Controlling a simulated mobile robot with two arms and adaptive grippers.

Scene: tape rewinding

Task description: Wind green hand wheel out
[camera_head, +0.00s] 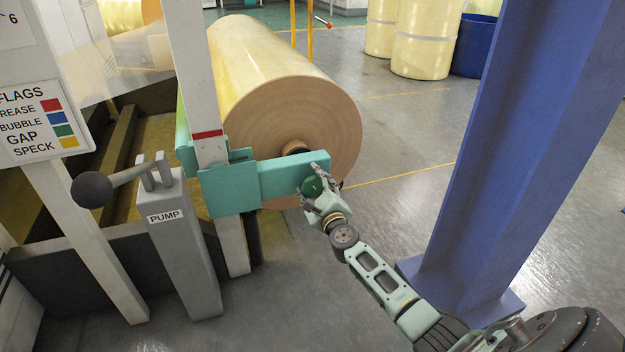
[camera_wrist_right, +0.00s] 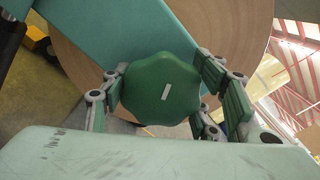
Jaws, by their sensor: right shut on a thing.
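The green hand wheel (camera_head: 312,187) sits at the right end of a teal arm bracket (camera_head: 284,177), in front of the large roll's end. In the right wrist view the wheel (camera_wrist_right: 160,88) is lobed, with a short white mark on its face. My right gripper (camera_head: 317,186) is shut on the wheel. Its fingers stand on both sides of the rim in the wrist view, between them the wheel (camera_wrist_right: 165,105). The wheel's shaft is hidden behind it. My left gripper is in neither view.
A big tape roll (camera_head: 265,95) lies behind the bracket. A grey pump post (camera_head: 182,245) with a black-knobbed lever stands left. A thick blue column (camera_head: 515,150) rises close to the right of my arm. Yellow rolls (camera_head: 425,40) stand at the back; the floor between is clear.

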